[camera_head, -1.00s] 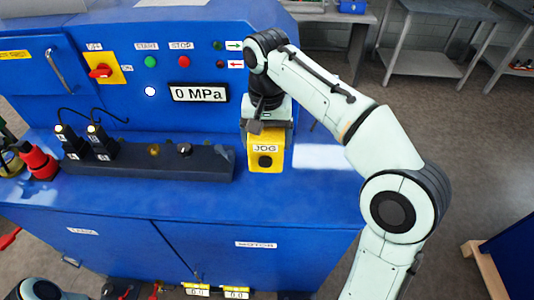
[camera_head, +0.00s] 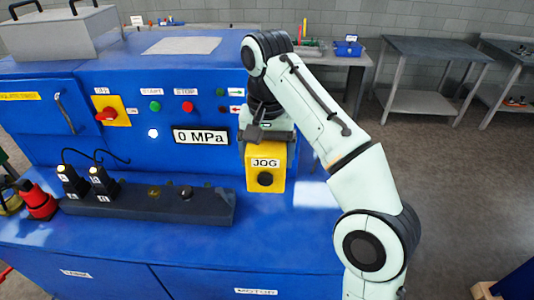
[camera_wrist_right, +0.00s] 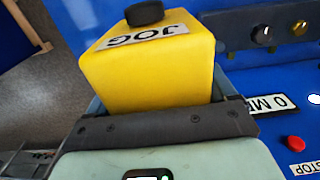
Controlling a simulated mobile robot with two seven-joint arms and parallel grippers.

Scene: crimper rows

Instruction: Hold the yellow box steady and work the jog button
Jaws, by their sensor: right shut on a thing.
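The yellow box (camera_head: 266,168) has a JOG label and a round black button (camera_head: 265,179) on its front. It stands on the blue machine's top, near the right end of the panel. My right gripper (camera_head: 265,140) is over the top of the box, shut on it. In the right wrist view, the yellow box (camera_wrist_right: 155,65) fills the space beyond the gripper's dark edge, with the black button (camera_wrist_right: 145,13) at the top of the frame. The fingertips are largely hidden by the box. My left gripper is not in view.
The blue machine panel has a pressure display (camera_head: 201,136) reading 0 MPa, a green start button (camera_head: 155,106), a red stop button (camera_head: 188,107) and a red switch (camera_head: 106,114). A dark block (camera_head: 150,202) with connectors lies left of the box. Grey tables (camera_head: 435,48) stand behind.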

